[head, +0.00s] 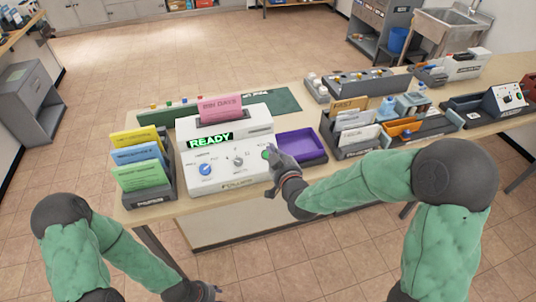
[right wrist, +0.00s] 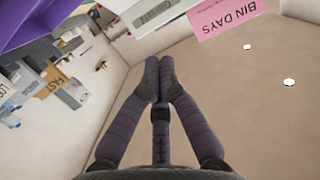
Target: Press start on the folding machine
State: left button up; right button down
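The white folding machine (head: 225,165) stands on the table with a lit green READY display (head: 210,141). It has a blue knob, a grey knob and a green button (head: 265,154) on the right of its front. A pink "BIN DAYS" sheet (head: 220,108) stands in its top and shows in the right wrist view (right wrist: 233,17). My right gripper (head: 271,155) is at the green button, its fingertips together and empty; I cannot tell whether it touches. My left gripper (head: 207,290) is low at the bottom edge, away from the table; its fingers are unclear.
A rack of yellow, blue and green papers (head: 148,190) stands left of the machine. A purple tray (head: 300,146) is close on the right, beside an envelope sorter (head: 345,150). A dark green mat (head: 270,101) lies behind. Open floor surrounds the table.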

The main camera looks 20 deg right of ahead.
aim_at(267, 154)
jog(key=shift+f, duration=0.1)
jog(key=w+f+b, duration=0.1)
jog(key=f, duration=0.1)
jog(key=w+f+b, duration=0.1)
jog(key=f+b, duration=0.1)
jog(key=w+f+b, duration=0.1)
jog(key=w+f, duration=0.1)
jog(key=shift+w+a+f+b, duration=0.1)
jog(key=shift+b, duration=0.25)
jog(key=shift+w+f+b, duration=0.4)
jog(key=shift+f+b, duration=0.05)
dwell(1.0)
jog(key=shift+w+f+b, duration=0.2)
jog(key=shift+f+b, duration=0.1)
jog(key=shift+b, duration=0.2)
jog(key=shift+w+f+b, duration=0.2)
jog(key=shift+f+b, duration=0.15)
jog(key=shift+b, duration=0.05)
dwell(0.5)
jog(key=shift+r, duration=0.1)
dwell(0.3)
jog(key=shift+s+r+p, duration=0.3)
jog(key=shift+s+r, duration=0.15)
jog(key=shift+r, duration=0.1)
